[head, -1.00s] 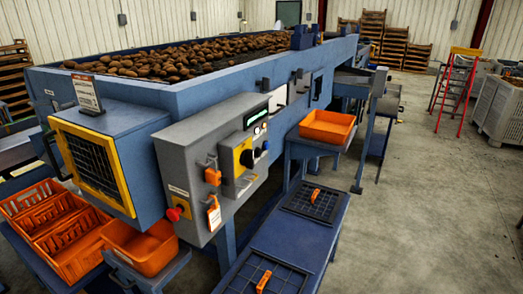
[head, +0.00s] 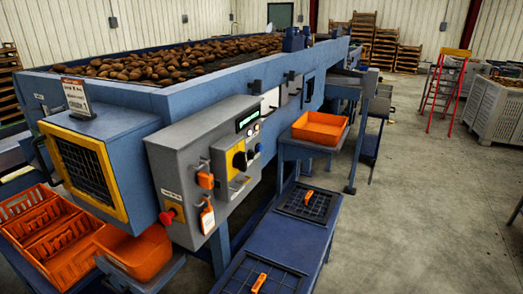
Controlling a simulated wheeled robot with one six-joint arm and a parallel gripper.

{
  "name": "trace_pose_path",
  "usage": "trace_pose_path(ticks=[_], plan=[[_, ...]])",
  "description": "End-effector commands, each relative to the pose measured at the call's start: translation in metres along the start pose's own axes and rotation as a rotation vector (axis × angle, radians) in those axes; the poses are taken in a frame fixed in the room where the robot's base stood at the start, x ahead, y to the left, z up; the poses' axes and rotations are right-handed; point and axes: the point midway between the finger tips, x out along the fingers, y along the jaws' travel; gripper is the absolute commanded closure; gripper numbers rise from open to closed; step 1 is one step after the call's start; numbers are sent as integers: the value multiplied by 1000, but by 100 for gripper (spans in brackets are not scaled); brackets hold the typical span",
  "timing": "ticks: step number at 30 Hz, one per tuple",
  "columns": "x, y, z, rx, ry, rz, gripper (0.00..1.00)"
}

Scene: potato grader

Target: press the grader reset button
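The grey control box (head: 185,150) is on the near side of the blue grader. It carries a small green-lit display (head: 246,119), with small round buttons (head: 256,127) under it. A black rotary knob (head: 239,160) sits on a yellow plate, and a small blue button (head: 257,147) is to its right. A red mushroom button (head: 167,217) is at the lower left of the box. I cannot read which button is labelled reset. My gripper is not in view.
Orange tags (head: 207,219) hang on the box front. An orange bin (head: 319,128) stands on a side stand, and another (head: 135,252) sits below the box. A blue bench (head: 285,236) with black grids juts out in front. Concrete floor (head: 410,220) is clear at right.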

Motion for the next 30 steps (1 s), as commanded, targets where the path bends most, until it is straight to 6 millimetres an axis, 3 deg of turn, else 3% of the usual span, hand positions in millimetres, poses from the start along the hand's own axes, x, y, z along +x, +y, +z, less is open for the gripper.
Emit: trace_pose_path(ticks=[18,30], plan=[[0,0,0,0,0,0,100],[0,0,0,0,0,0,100]])
